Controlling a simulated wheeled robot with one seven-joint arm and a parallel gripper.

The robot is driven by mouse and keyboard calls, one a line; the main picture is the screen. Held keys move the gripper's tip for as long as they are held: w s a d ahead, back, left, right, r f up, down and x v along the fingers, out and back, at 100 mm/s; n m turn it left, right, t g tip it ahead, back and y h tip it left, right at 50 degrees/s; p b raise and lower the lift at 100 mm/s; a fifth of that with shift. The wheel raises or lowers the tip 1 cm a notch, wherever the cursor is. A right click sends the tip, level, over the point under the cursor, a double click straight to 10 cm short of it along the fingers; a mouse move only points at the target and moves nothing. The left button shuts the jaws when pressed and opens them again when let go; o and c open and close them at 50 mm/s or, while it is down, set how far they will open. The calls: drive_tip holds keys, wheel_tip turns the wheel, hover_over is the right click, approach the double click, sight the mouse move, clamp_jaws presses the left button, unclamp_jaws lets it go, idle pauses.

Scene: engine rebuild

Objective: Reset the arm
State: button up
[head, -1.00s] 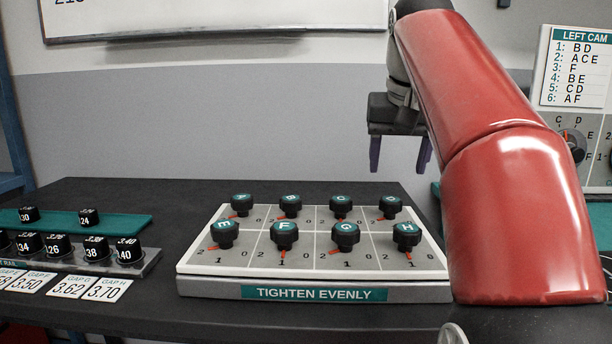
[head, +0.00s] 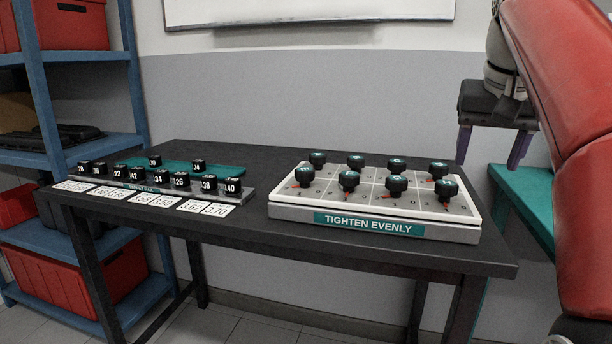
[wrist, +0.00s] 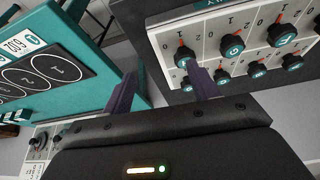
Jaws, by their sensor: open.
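My gripper (head: 491,145) hangs at the upper right of the head view, at the end of my red arm, with its two purple fingers apart and pointing down. It is empty. In the wrist view my gripper (wrist: 163,88) also shows its fingers spread wide, with nothing between them. The white knob board labelled TIGHTEN EVENLY (head: 367,224) lies on the black table to the left of my gripper. One finger overlaps its knobs in the wrist view, but I see no contact.
The black table (head: 240,150) also bears a rail (head: 250,194) of numbered black pieces with white cards in front. A blue shelf (head: 45,85) with red bins stands at the left. A teal bench (head: 525,195) is at the right. A whiteboard (head: 300,12) hangs behind.

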drive_tip(key=s+a+f+n, duration=0.2)
drive_tip(key=s+a+f, duration=0.3)
drive_tip(key=a+f, duration=0.45)
drive_tip(key=s+f, duration=0.3)
drive_tip(key=f, duration=0.4)
drive_tip(key=s+a+f+n+y, duration=0.1)
drive_tip(key=s+f, duration=0.3)
drive_tip(key=f, duration=0.3)
drive_tip(key=s+a+f+t, duration=0.1)
drive_tip(key=s+f, duration=0.3)
drive_tip(key=f, duration=0.3)
drive_tip(key=shift+s+a+n+y, duration=0.2)
drive_tip(key=shift+n+y, duration=0.1)
drive_tip(key=shift+n, duration=0.1)
